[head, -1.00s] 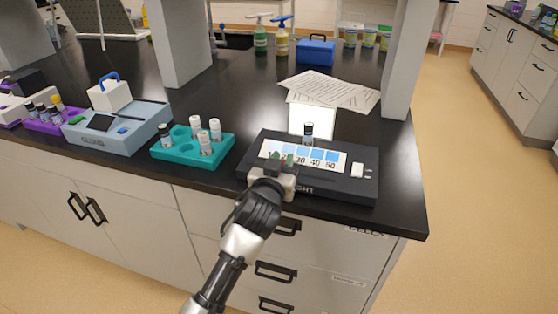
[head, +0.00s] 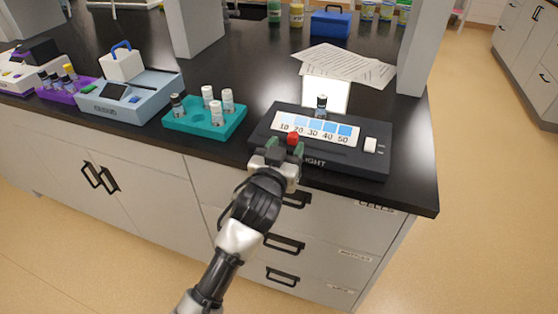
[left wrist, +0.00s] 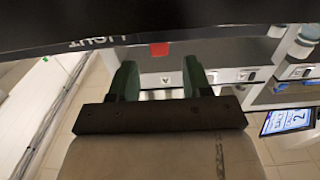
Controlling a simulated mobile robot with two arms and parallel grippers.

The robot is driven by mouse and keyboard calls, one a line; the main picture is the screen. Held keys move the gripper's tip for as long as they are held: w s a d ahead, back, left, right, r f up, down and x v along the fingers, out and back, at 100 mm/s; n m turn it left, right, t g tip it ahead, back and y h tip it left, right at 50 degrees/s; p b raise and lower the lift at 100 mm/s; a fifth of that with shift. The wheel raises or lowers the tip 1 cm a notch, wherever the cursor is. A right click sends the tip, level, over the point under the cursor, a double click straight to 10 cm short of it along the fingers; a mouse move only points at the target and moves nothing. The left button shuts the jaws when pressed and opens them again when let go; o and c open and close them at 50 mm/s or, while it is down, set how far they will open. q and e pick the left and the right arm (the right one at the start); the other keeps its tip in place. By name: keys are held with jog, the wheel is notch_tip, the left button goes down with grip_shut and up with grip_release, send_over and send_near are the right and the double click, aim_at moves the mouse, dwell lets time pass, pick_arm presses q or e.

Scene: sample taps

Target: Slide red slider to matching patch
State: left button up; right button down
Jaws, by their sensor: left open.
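The red slider (head: 293,138) is a small red block at the front edge of the dark light box (head: 374,160), below the patch strip. The strip (head: 317,128) has patches marked 10 to 50, from pale to deeper blue. A dark-capped vial (head: 321,105) stands behind the strip, before the lit panel (head: 327,91). My left gripper (head: 285,146) is open at the box's front, with the slider showing between its green fingertips. In the left wrist view, the red slider (left wrist: 159,49) lies just beyond the gap between the open fingers (left wrist: 160,75). My right gripper is out of view.
A teal rack (head: 238,117) with several vials stands left of the light box. A pale blue instrument (head: 160,98) and a purple rack (head: 70,93) stand farther left. Papers (head: 345,66) lie behind the box. The white switch (head: 370,145) is at its right.

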pick_arm(q)
jog(key=v, duration=0.5)
jog(key=shift+s+a, duration=0.1)
jog(key=shift+s, duration=0.15)
